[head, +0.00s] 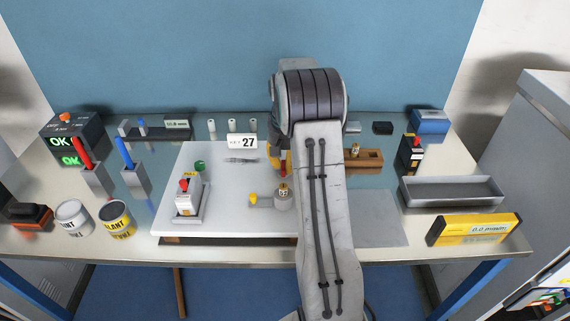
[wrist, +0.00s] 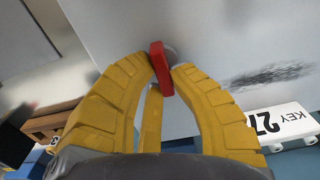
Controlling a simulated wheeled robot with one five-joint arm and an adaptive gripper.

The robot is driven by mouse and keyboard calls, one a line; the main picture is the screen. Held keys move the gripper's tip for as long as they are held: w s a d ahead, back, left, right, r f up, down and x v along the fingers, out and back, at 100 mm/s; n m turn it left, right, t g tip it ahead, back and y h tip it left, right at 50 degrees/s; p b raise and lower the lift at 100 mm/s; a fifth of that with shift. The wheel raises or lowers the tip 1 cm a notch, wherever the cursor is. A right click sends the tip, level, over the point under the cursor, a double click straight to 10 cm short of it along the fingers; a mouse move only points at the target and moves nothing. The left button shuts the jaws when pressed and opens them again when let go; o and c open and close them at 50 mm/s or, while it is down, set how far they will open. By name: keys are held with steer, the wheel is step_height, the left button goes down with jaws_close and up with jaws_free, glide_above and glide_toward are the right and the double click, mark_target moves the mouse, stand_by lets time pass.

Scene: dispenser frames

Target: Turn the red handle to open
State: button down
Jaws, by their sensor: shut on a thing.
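The red handle (wrist: 157,70) shows in the wrist view as a short flat bar on a pale grey mount, in front of a white panel. My gripper (wrist: 168,74) has its yellow fingers closed around it, one fingertip on each side. The handle is mostly hidden there.
A KEY 27 sign (head: 242,142) stands left of my gripper. A white board (head: 225,215) bears a red-button box (head: 186,196), a green knob (head: 199,166) and a yellow-handled valve (head: 264,200). A wooden block (head: 365,158) lies right of my arm.

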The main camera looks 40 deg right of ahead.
steer(key=c, duration=1.1)
jaws_free()
step_height(320, 180, up, 12)
stand_by(0.4)
